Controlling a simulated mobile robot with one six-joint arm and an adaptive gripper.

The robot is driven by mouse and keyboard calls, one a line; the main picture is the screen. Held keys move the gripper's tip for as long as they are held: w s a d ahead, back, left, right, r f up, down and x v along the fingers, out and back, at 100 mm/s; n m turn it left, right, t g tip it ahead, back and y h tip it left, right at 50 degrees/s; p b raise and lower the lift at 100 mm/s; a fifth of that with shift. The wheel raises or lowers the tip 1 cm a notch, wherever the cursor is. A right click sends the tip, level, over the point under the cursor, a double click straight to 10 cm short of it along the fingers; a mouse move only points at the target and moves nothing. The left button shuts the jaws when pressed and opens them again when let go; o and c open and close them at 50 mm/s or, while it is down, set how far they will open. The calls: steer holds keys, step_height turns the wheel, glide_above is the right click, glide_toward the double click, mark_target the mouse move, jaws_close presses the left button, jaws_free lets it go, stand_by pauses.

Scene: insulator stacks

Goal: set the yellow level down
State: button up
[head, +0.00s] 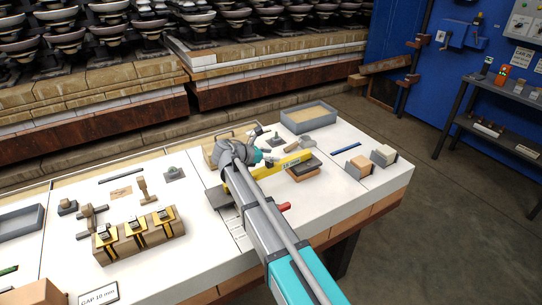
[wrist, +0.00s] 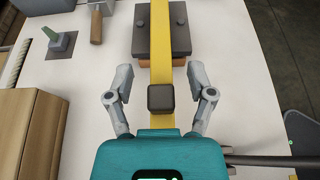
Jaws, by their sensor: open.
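The yellow level (head: 290,161) is a long yellow bar on the white table. In the wrist view the level (wrist: 160,45) runs away from me, with a small dark block (wrist: 167,97) on it. Its far part lies over a dark plate (wrist: 180,30) on an orange-brown block (head: 304,175). My gripper (wrist: 160,72) is open, with one finger on each side of the level and a gap visible on both sides. In the head view my gripper (head: 262,157) is at the level's near end, partly hidden by my arm.
A grey tray (head: 309,118) stands behind. Two grey holders, one with a tan block (head: 358,167), stand to the right beside a blue bar (head: 346,148). A wooden block with yellow clamps (head: 137,236) is at left. The table's right front edge is close.

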steer(key=shift+r+p, duration=0.6)
steer(key=shift+p, duration=0.05)
steer(key=p+v, duration=0.4)
steer(key=v, duration=0.8)
steer(key=shift+f, duration=0.1)
steer(key=s+d+f+m+g+y, duration=0.1)
steer(key=s+d+f+m+g, duration=0.2)
steer(key=d, duration=0.4)
steer(key=s+d+f+m+g+y, duration=0.1)
steer(key=s+d+f+m+y, duration=0.1)
steer(key=d+m, duration=0.4)
steer(key=s+d+f+m+g+y, duration=0.1)
steer(key=s+d+f+m, duration=0.15)
steer(key=d, duration=0.55)
steer(key=s+d+f+m+g+y, duration=0.2)
steer(key=s+d+f+m+y, duration=0.2)
steer(key=s+d+m+y, duration=0.3)
steer(key=s+d+m, duration=0.4)
steer(key=s+m, duration=0.1)
steer(key=m, duration=0.1)
steer(key=shift+s, duration=0.15)
